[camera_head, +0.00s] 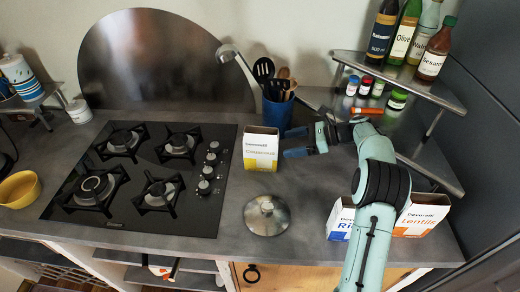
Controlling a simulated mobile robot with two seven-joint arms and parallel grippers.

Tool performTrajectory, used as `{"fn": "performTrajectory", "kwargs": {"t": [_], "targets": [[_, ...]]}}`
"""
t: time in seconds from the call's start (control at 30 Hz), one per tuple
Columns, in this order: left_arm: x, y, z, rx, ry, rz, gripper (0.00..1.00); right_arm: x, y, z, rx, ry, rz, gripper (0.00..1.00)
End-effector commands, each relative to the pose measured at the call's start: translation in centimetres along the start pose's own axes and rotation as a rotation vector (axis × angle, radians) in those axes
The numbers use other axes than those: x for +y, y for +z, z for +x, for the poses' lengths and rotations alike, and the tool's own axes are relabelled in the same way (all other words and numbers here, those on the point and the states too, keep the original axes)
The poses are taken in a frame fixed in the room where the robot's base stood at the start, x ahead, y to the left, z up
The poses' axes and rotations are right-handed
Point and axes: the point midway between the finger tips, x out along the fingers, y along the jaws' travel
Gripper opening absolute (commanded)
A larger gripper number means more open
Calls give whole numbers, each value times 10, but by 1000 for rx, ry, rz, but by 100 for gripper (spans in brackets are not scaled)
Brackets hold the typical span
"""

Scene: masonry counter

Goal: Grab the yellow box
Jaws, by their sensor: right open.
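The yellow box (261,149), white above with a yellow lower part and a label that seems to read "Couscous", stands upright on the counter right of the hob. My right gripper (286,143) is open, with its blue fingers pointing left toward the box's right side. A small gap seems to lie between the fingertips and the box; nothing is held. My left gripper is out of view.
A blue utensil pot (277,116) stands just behind the gripper. A metal lid (266,215) lies in front of the box. The black hob (130,215) is to the left. A Lentils box (422,214) and another box (340,220) flank my right arm. A corner shelf (400,80) holds bottles.

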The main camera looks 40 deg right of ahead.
Motion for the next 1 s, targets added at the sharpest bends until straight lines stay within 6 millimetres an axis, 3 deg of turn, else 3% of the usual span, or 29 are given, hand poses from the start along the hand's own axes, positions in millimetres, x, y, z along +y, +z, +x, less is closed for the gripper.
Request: {"fn": "performTrajectory", "kwargs": {"t": [0.1, 0.37, 0.63, 0.93, 0.97, 1.0], "targets": [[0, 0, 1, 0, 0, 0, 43, 0, 0, 21, -1, 3, -1, 81], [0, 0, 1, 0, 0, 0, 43, 1, 0, 42, -2, 3, 0, 81], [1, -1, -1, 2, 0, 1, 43, 1, -1, 80, -2, 2, -1, 81], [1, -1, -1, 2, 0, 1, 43, 1, -2, 86, -1, -1, -1, 81], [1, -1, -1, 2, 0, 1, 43, 1, -2, 86, -1, 0, -1, 78], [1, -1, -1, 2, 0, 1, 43, 1, -2, 86, -1, 0, -1, 65]]}}
